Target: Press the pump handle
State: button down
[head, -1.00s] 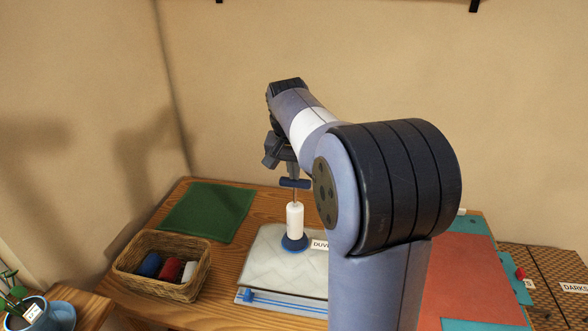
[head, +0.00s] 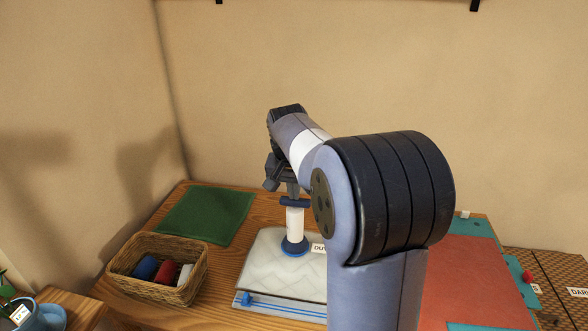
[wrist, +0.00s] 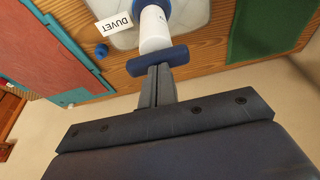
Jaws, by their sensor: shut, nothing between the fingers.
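The pump has a white cylinder (head: 295,224), a dark blue base (head: 294,247) and a blue crossbar handle (head: 294,202). It stands upright on a pale quilted duvet bag (head: 270,270). The handle sits low, close to the top of the cylinder, and no rod shows between them. My gripper (head: 293,188) is shut and empty, pointing down with its fingertips at the top of the handle. In the wrist view the shut fingers (wrist: 157,85) meet the handle (wrist: 158,60), with the white cylinder (wrist: 154,30) beyond it.
A wicker basket (head: 185,291) with rolled cloths stands left of the bag. A green mat (head: 205,214) lies behind it. A DUVET label (wrist: 89,16) is beside the pump. A red mat (head: 470,275) lies at right. A blue slider (head: 247,299) runs along the bag's front.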

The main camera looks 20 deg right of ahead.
jog(key=shift+r+p, duration=0.55)
notch_tip(320, 180, up, 4)
jog(key=p, duration=0.3)
jog(key=shift+f, duration=0.2)
jog(key=b+v, duration=0.1)
jog(key=v, duration=0.8)
jog(key=shift+r+b, duration=0.15)
jog(key=shift+b, duration=0.15)
jog(key=shift+s, duration=0.1)
